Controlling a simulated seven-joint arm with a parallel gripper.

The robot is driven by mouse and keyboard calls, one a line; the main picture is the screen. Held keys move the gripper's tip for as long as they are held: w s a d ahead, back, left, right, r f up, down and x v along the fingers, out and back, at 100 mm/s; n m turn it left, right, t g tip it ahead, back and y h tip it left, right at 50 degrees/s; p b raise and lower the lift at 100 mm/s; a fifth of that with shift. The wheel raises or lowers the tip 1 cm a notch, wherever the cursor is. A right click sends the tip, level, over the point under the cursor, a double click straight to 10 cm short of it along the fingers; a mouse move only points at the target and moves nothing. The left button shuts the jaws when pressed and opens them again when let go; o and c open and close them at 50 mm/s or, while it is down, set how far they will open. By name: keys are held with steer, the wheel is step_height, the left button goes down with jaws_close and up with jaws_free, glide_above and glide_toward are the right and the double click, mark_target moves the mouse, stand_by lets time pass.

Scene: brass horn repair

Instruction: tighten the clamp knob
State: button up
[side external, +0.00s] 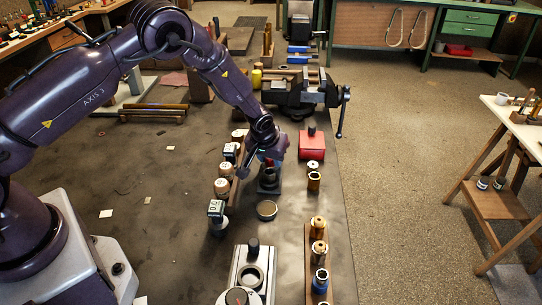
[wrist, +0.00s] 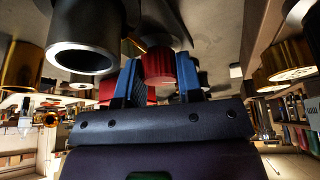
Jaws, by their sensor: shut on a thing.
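My gripper (side external: 264,158) is low over the dark bench, at a small dark clamp fixture (side external: 269,186). In the wrist view, my gripper's two blue fingers (wrist: 157,76) stand on either side of a ribbed red clamp knob (wrist: 158,64) and are shut on it. A small bit of red shows at the fingers in the side view, where the gripper mostly hides the knob. The wrist picture appears upside down. How far the knob is turned cannot be told.
A row of pale-topped cylinders (side external: 222,187) stands close left of the gripper. A red box (side external: 311,145) and brass cylinders (side external: 314,182) are to the right. A vise (side external: 302,92) stands behind. A round metal disc (side external: 266,210) lies in front.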

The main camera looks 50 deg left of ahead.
steer(key=shift+m, duration=0.4)
steer(key=o, duration=0.9)
steer(key=shift+r, duration=0.1)
steer(key=v, duration=1.3)
steer(key=shift+a, duration=0.15)
